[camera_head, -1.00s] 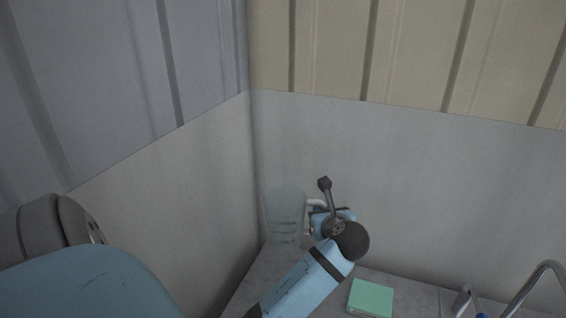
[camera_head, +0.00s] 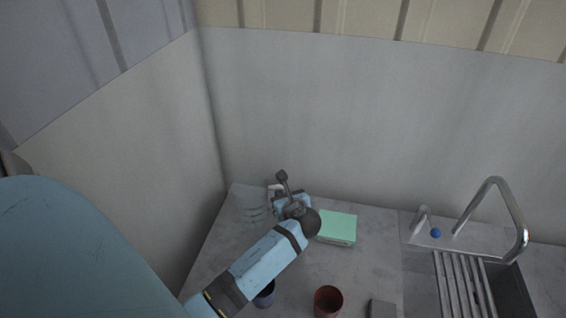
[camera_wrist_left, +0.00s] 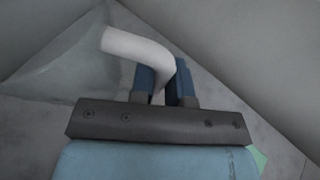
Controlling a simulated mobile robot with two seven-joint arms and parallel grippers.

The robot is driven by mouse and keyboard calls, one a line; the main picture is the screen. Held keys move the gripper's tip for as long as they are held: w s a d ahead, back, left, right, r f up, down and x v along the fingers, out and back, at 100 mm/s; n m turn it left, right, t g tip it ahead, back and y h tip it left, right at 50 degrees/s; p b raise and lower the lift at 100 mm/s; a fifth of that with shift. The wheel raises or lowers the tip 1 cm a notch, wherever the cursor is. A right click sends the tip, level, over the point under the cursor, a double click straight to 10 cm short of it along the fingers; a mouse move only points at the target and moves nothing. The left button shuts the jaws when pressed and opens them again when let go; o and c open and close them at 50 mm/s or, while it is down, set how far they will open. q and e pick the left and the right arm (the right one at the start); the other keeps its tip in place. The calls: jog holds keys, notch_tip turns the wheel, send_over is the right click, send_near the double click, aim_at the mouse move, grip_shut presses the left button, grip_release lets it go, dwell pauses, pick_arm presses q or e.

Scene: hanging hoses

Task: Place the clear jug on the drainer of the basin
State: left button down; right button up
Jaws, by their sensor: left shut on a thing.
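The clear jug (camera_head: 250,206) is at the back left corner of the counter, faint and see-through. Its body (camera_wrist_left: 65,70) and white handle (camera_wrist_left: 140,47) show in the left wrist view. My left gripper (camera_head: 279,190) is shut on the jug's handle; its blue fingers (camera_wrist_left: 163,82) are on either side of it. I cannot tell whether the jug still touches the counter. The basin (camera_head: 515,290) is at the right, with a slatted drainer (camera_head: 462,285) across it. The drainer looks bare where it shows. My right gripper is not in view.
A green box (camera_head: 337,227) lies right of the left gripper. A red cup (camera_head: 328,301), a dark blue cup (camera_head: 264,295) and a grey block (camera_head: 381,309) are nearer the front. A curved tap (camera_head: 497,205) rises behind the basin. Walls close in the left and back.

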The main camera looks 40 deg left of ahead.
pick_arm(q)
jog(key=shift+f, duration=1.7)
jog(key=c, duration=1.1)
grip_release()
jog(key=shift+s+d+r, duration=0.1)
jog(key=shift+d+r, duration=0.1)
jog(key=v, duration=1.1)
jog(key=shift+r+b, duration=0.25)
jog(key=shift+b, duration=0.2)
jog(key=shift+s+d, duration=0.2)
jog(key=shift+d, duration=0.05)
